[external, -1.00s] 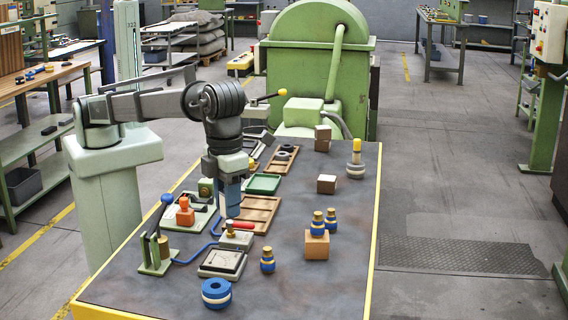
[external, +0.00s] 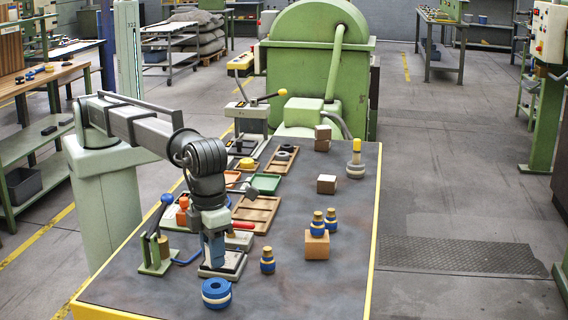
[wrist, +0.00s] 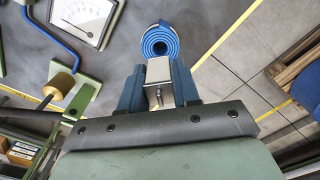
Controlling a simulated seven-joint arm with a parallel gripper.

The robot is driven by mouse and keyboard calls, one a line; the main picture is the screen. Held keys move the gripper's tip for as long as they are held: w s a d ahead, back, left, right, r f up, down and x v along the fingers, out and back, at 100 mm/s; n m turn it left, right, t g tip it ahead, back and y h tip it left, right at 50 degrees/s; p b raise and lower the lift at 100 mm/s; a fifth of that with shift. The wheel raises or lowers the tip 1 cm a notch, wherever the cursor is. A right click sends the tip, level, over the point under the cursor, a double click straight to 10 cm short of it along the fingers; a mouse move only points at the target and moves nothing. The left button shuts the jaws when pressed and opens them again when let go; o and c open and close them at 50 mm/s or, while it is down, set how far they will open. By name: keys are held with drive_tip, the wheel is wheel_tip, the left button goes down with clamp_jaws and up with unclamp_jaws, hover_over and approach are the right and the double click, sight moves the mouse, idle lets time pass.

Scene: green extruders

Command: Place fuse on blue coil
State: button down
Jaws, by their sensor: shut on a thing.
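The blue coil (external: 216,293), a stack of blue rings with a pale band, stands at the table's near edge. In the wrist view its spiral top (wrist: 160,43) lies just beyond my fingertips. My gripper (external: 214,262) points down behind the coil, over the gauge. In the wrist view my gripper (wrist: 158,72) is shut on a small pale grey block with a metal pin, seemingly the fuse (wrist: 158,70). The fuse and the coil look apart, but the gap cannot be judged. In the external view my fingers hide the fuse.
The square gauge (external: 235,266) lies under my gripper; its dial (wrist: 88,14) shows in the wrist view. A lever press (external: 155,250) stands to the left. A blue-and-brass piece (external: 268,261) and a wooden block (external: 317,245) stand to the right. The right front table is clear.

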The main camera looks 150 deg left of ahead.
sight(216, 284)
drive_tip(key=shift+f, duration=2.4)
drive_tip(key=shift+f, duration=0.1)
drive_tip(key=c, duration=0.8)
unclamp_jaws()
wheel_tip(216, 284, up, 12)
drive_tip(key=shift+r, duration=0.1)
